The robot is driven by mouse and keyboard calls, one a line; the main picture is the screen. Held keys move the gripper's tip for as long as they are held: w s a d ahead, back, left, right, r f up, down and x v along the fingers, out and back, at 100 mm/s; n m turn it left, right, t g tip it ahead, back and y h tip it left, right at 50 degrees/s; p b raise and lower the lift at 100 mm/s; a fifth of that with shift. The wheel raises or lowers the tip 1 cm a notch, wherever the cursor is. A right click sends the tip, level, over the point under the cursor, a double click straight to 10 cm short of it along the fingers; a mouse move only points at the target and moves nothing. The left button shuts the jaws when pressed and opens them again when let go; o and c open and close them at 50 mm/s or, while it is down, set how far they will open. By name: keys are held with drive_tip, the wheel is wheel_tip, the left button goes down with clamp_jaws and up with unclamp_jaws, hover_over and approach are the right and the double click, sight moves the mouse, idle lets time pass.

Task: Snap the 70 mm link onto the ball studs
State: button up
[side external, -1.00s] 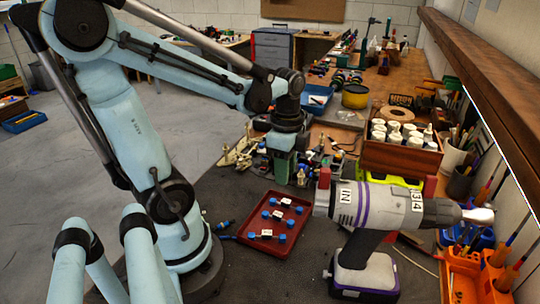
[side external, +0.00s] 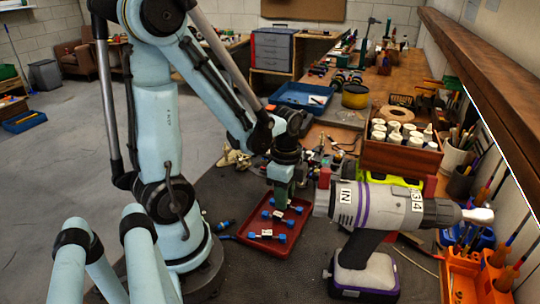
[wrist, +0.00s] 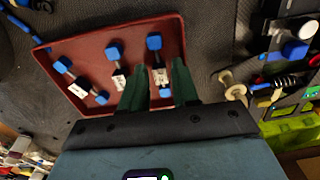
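A dark red tray (side external: 262,252) holds three short links with blue ends and white labels; the label text is too small to read. In the wrist view they are a left link (wrist: 78,85), a middle link (wrist: 118,78) and a right link (wrist: 155,45). My gripper (wrist: 159,70) has its two green fingers apart, one on each side of the right link's white middle. A gap shows between the fingers, and contact with the link is not visible. In the side view my gripper (side external: 281,200) points down over the tray's far part. I cannot make out the ball studs.
A power drill (side external: 385,210) stands close to the tray's right. A wooden box of white bottles (side external: 400,155) and a blue bin (side external: 300,96) are behind. A blue-and-black part (side external: 222,225) lies left of the tray. Dark mat is clear in front.

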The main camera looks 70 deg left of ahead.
drive_tip(key=shift+f, duration=0.4)
clamp_jaws()
drive_tip(key=shift+r, duration=0.2)
wheel_tip(320, 180, up, 9)
drive_tip(key=s+a+r+n, duration=0.1)
drive_tip(key=a+n, duration=1.7)
drive_tip(key=a, duration=0.1)
drive_tip(key=shift+s+r+n, duration=0.2)
drive_tip(key=shift+r+n, duration=0.1)
